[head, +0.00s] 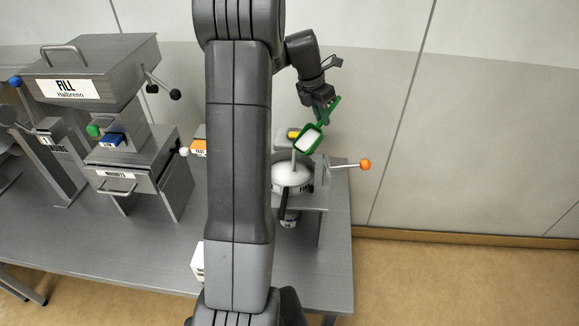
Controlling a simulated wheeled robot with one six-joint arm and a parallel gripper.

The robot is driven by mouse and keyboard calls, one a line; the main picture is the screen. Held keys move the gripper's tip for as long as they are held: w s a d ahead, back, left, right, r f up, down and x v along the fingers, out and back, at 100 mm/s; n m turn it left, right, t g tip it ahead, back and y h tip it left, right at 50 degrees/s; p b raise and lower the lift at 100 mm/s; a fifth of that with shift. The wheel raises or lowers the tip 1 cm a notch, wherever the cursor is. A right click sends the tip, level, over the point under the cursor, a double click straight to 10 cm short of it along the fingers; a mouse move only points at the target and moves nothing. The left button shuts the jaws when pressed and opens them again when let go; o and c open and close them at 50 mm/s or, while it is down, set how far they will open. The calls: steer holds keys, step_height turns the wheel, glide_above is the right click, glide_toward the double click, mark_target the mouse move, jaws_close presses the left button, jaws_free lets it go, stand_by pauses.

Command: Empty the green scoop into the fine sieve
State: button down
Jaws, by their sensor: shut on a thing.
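My gripper (323,101) is shut on the handle of the green scoop (321,127), above the right end of the bench. The scoop's bowl hangs down to the left and holds white material (310,140). Below it is a round sieve (305,185) with a partly hidden label and a white surface or heap inside. A thin pale vertical streak stands between the bowl and the sieve; I cannot tell whether it is falling material or a rod. My own arm hides the sieve's left side.
A lever with an orange knob (365,164) sticks out right of the sieve. A grey machine marked FILL (95,70) stands at left, with a drawer unit (130,172) below it. An orange-fronted box (199,147) sits beside my arm.

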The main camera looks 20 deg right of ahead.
mark_target(311, 131)
steer(key=shift+s+a+r+t+h, duration=0.25)
steer(key=shift+a+r+h, duration=0.2)
steer(key=shift+a+h, duration=0.25)
steer(key=shift+s+a+r+t+h, duration=0.3)
steer(key=shift+a+r+h, duration=0.25)
steer(key=shift+h, duration=0.15)
steer(key=shift+s+a+r+t+h, duration=0.25)
steer(key=shift+a+r+h, duration=0.15)
steer(key=shift+a+h, duration=0.3)
stand_by(1.4)
steer(key=shift+s+a+r+h+b, duration=0.15)
steer(key=shift+a+h+b, duration=0.2)
steer(key=shift+b, duration=0.6)
steer(key=shift+h+b, duration=0.25)
steer(key=shift+b, duration=0.55)
steer(key=shift+s+a+f+m+t+h+b, duration=0.3)
steer(key=shift+a+f+t+h+b, duration=0.25)
steer(key=shift+b, duration=2.55)
steer(key=shift+s+a+r+h+b, duration=0.1)
steer(key=shift+s+a+h+b, duration=0.15)
steer(key=shift+a+b, duration=0.4)
steer(key=shift+s+a+r+h+b, duration=0.1)
steer(key=shift+s+a+h+b, duration=0.25)
steer(key=shift+b, duration=0.55)
steer(key=shift+s+a+r+h+b, duration=0.1)
steer(key=shift+a+h+b, duration=0.15)
steer(key=shift+a+b, duration=0.45)
steer(key=shift+s+a+t+h+b, duration=0.3)
steer(key=shift+a+h+b, duration=0.35)
steer(key=shift+b, duration=1)
